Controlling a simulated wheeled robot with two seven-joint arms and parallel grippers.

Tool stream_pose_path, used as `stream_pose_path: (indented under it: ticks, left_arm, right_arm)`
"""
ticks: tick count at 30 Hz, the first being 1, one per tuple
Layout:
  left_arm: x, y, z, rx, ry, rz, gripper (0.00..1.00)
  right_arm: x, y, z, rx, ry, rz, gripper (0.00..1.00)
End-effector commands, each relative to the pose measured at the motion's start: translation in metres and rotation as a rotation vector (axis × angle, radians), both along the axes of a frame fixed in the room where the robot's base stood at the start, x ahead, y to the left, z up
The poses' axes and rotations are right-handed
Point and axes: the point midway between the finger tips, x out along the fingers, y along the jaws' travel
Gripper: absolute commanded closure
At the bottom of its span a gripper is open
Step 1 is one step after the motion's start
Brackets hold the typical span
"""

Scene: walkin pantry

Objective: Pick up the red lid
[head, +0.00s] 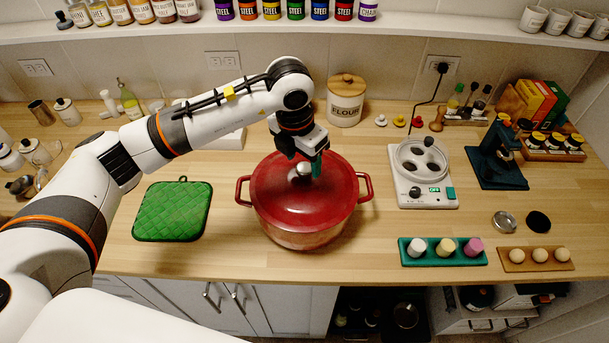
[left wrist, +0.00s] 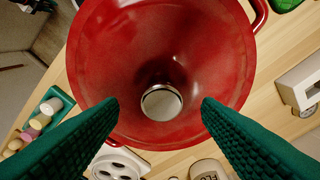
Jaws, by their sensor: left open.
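The red lid (head: 302,196) sits on the red pot (head: 305,236) in the middle of the counter. Its silver knob stands at the lid's centre and shows in the left wrist view (left wrist: 162,102). My left gripper (head: 308,172) is above the lid, at the knob in the head view. In the left wrist view its two green fingers (left wrist: 160,104) are spread wide, with the knob between and beyond them. Nothing is held, and I cannot tell that either finger touches the knob. The far side of the lid is partly hidden by the gripper. My right gripper is not in view.
A green quilted pad (head: 173,210) lies left of the pot. A white hot plate (head: 422,172) stands to its right, with a flour canister (head: 346,101) behind. A teal tray (head: 443,258) and a wooden egg holder (head: 535,266) are at the front right.

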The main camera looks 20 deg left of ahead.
Motion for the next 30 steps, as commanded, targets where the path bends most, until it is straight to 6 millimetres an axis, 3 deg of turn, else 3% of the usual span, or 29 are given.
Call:
stream_pose_path:
  ticks: [1,6,14,24,30]
  left_arm:
    - [0.0,0.002,-0.003,0.002,0.006,0.003,0.41]
    - [0.004,0.0,-0.024,0.0,0.002,0.001,0.41]
    - [0.004,-0.001,-0.028,0.0,-0.001,0.0,0.41]
    - [0.004,-0.001,-0.027,0.0,-0.001,0.0,0.97]
    - [0.004,-0.001,-0.027,0.0,-0.001,0.0,1.0]
  right_arm:
    - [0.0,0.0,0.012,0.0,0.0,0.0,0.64]
    - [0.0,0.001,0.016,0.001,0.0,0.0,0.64]
    - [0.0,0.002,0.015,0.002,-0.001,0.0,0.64]
    - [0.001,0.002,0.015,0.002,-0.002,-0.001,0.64]
    - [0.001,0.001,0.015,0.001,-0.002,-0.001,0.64]
